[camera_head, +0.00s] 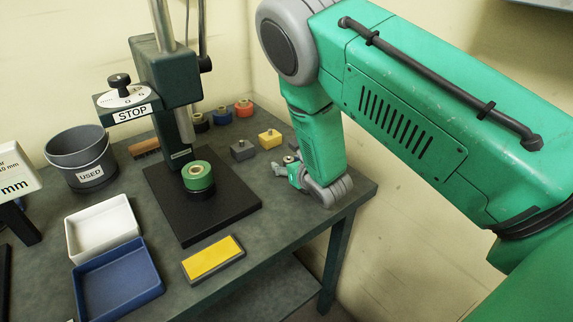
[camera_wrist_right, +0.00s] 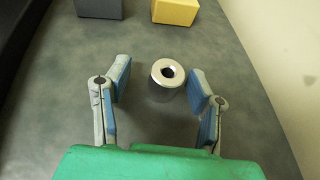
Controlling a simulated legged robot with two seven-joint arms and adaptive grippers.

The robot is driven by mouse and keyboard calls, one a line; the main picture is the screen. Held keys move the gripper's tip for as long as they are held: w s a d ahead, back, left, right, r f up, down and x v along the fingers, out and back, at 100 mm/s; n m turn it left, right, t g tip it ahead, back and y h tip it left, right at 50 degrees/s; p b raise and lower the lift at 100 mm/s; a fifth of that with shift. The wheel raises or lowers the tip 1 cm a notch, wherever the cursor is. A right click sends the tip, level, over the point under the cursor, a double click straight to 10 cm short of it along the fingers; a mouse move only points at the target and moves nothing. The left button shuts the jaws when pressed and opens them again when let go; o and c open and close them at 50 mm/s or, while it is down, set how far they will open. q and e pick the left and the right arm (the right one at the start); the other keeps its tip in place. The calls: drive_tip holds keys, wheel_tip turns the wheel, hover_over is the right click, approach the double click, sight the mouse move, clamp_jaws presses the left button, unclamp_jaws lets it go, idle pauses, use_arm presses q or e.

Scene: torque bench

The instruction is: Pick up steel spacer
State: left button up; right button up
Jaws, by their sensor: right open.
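The steel spacer (camera_wrist_right: 166,80) is a short silver cylinder with a dark centre hole. It stands upright on the bench in the right wrist view. My right gripper (camera_wrist_right: 160,86) is open, with one blue-padded finger on each side of the spacer. The right finger looks very near it, and a wider gap shows on the left; I cannot tell whether anything touches. In the head view, the right gripper (camera_head: 291,168) is low over the right part of the bench, and a small part of the spacer (camera_head: 288,159) shows beside it. My left gripper is not in view.
A grey block (camera_head: 243,150) and a yellow block (camera_head: 270,139) sit beyond the gripper. The press's black base (camera_head: 215,220) with a green-topped part (camera_head: 198,176) is to the left. The bench's right edge (camera_head: 355,198) and the wall are close to my right arm.

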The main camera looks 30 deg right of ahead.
drive_tip(key=shift+d, duration=0.1)
drive_tip(key=c, duration=0.8)
drive_tip(key=shift+s+d, duration=0.1)
drive_tip(key=shift+d, duration=0.1)
clamp_jaws()
